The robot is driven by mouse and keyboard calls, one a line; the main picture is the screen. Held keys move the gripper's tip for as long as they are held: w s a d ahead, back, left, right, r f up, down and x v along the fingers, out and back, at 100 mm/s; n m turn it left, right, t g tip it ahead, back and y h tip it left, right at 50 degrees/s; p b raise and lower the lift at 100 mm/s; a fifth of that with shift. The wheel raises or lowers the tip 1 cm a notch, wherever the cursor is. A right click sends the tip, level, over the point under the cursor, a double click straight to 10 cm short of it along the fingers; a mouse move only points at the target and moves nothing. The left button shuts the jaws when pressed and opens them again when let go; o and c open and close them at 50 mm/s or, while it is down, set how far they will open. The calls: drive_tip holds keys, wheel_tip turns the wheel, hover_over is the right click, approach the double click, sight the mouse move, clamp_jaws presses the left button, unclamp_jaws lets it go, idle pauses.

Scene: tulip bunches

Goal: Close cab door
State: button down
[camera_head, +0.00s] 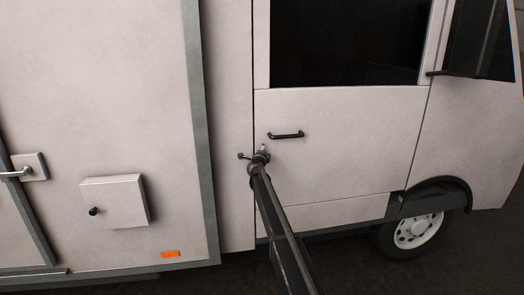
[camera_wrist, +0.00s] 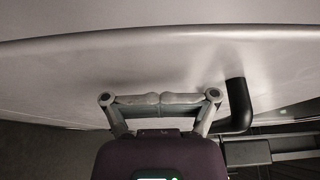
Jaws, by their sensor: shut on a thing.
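The cab door (camera_head: 345,165) is a pale panel with a dark window above it. In the head view it looks about flush with the body, with thin dark seams at its sides; a small gap cannot be ruled out. Its black handle (camera_head: 286,135) is above and right of my gripper (camera_head: 262,155), which is close to the door's left edge. In the wrist view, my gripper (camera_wrist: 160,100) is shut, its fingertips drawn together close to the pale door panel (camera_wrist: 130,65). What is between them cannot be made out. The black handle (camera_wrist: 237,105) is to their right, outside the fingers.
The pale box body (camera_head: 100,80) of the vehicle, with a grey corner edge, stands left of the cab. A small square hatch (camera_head: 115,202) and a latch handle (camera_head: 17,173) are on it.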

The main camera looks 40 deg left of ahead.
drive_tip(key=s, duration=0.3)
drive_tip(key=s+a, duration=0.1)
drive_tip(key=s, duration=0.3)
drive_tip(key=s+a, duration=0.1)
drive_tip(key=s, duration=0.2)
drive_tip(key=shift+s+a+r, duration=0.15)
drive_tip(key=shift+s+a, duration=0.1)
idle(0.3)
